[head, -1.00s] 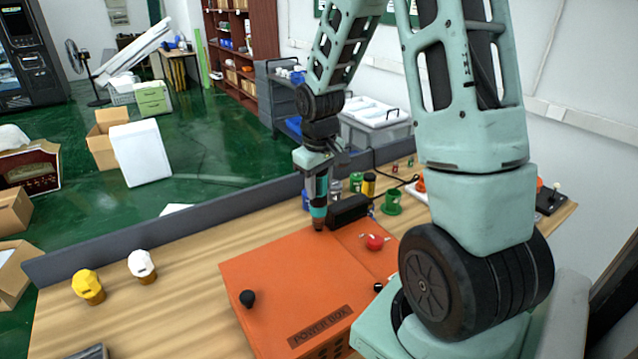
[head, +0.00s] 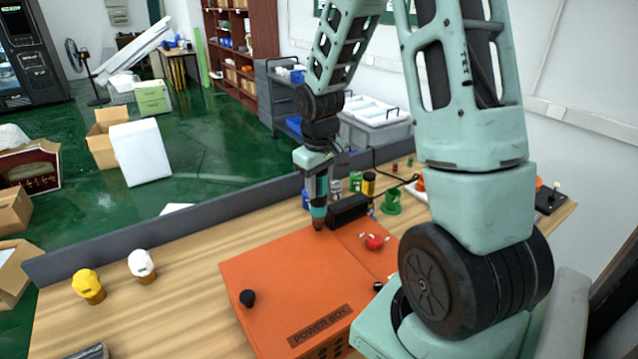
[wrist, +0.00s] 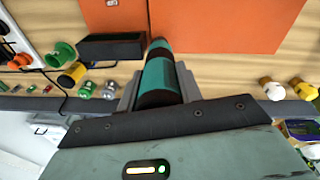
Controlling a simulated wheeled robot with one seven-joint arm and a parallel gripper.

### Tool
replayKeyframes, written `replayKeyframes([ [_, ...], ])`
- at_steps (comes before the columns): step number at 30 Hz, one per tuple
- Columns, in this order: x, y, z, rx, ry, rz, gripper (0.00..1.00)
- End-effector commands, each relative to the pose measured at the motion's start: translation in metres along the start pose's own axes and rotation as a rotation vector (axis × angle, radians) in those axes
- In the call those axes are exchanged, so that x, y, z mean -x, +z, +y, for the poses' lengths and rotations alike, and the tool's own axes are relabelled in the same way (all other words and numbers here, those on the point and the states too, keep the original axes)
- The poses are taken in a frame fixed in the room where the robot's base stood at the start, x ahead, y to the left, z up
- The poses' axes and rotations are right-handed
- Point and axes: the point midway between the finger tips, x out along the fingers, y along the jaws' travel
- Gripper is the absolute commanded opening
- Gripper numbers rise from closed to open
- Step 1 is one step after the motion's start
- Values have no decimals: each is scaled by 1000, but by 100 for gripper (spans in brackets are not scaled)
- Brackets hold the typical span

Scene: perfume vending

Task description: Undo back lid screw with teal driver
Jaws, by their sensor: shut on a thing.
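My gripper (head: 318,180) is shut on the teal driver (head: 318,211), which points down, nearly upright. In the wrist view the teal and dark driver (wrist: 158,76) lies between the two fingers. Its lower end is at the back edge of the orange power box (head: 262,268), close to the lid. The back lid screw itself cannot be made out; the driver's end covers that spot. I cannot tell whether the tip touches it.
A black block (head: 348,210) stands just right of the driver. Green and yellow cans stand behind. Yellow (head: 87,282) and white (head: 141,263) caps are at left; the wood between is clear.

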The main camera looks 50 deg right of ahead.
Motion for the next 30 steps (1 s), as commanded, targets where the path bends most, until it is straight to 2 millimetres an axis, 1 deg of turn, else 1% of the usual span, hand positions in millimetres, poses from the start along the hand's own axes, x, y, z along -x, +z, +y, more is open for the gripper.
replayKeyframes([
  [30,-12,1,-1,0,0,1,8],
])
